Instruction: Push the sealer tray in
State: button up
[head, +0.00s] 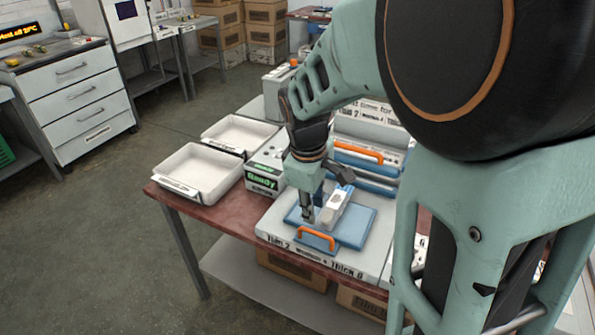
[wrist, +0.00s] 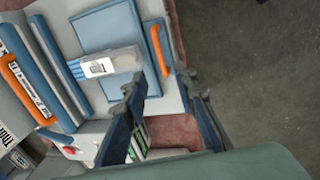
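The sealer tray is a flat blue plate (head: 355,228) on a white base, with an orange handle (head: 318,238) at its front edge. In the wrist view the blue plate (wrist: 100,28) and its orange handle (wrist: 159,50) show at the top. A white packet with blue stripes (wrist: 108,64) lies on the plate; it also shows in the head view (head: 335,208). My gripper (head: 308,212) is over the tray's left side, close to the handle. In the wrist view my gripper (wrist: 160,82) has its fingers apart, with nothing between them. Whether a finger touches the handle I cannot tell.
The sealer's upper part with another orange handle (head: 358,152) stands behind the tray. A small box with a green "Ready" display (head: 263,182) and two white bins (head: 198,172) are to the left on the red-brown table (head: 225,213). My arm hides the right side.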

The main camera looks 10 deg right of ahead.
aim_at(315, 232)
jog(key=f, duration=0.3)
jog(key=w+f, duration=0.1)
jog(key=f, duration=0.2)
jog(key=d+f, duration=0.1)
jog(key=f, duration=0.2)
jog(key=shift+w+f, duration=0.2)
jog(key=shift+w, duration=0.05)
grip_shut()
